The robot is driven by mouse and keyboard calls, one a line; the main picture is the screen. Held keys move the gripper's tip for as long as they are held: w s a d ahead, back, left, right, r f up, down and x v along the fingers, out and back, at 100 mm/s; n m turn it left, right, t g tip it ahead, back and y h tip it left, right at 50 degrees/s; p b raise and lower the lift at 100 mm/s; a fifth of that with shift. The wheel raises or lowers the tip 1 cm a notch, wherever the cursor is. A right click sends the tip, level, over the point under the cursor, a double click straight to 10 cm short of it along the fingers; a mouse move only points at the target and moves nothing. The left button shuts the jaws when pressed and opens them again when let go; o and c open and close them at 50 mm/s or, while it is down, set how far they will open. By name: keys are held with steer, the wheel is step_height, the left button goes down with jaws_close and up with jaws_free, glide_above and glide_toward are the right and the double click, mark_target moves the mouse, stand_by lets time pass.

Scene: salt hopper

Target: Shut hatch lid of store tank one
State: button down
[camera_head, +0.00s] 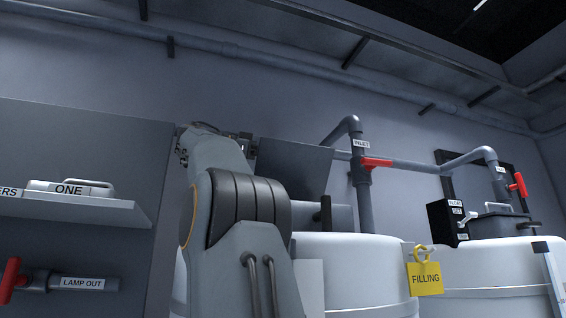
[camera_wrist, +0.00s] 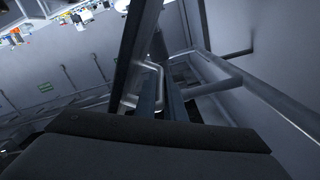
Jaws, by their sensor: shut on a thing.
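A flat grey hatch lid (camera_head: 295,165) stands raised above the nearer white tank (camera_head: 350,270), left of the inlet pipe. No tank number shows on this tank. My arm crosses in front, and its end is at the lid's upper left edge. My gripper (camera_wrist: 161,78) is shut on a pale looped handle (camera_wrist: 150,70) in the wrist view. A dark edge beside the handle looks like the lid, seen nearly edge-on. The hatch opening is hidden from both views.
An inlet pipe (camera_head: 365,200) with a red valve handle (camera_head: 376,163) rises right of the lid. A yellow FILLING tag (camera_head: 425,279) hangs between the tanks. The right tank (camera_head: 490,275) has a shut hatch (camera_head: 500,225). A shelf (camera_head: 80,208) juts out at left.

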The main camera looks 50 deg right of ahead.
steer(key=c, duration=2.1)
jaws_free()
glide_above(257, 173)
steer(key=shift+w+d, duration=0.25)
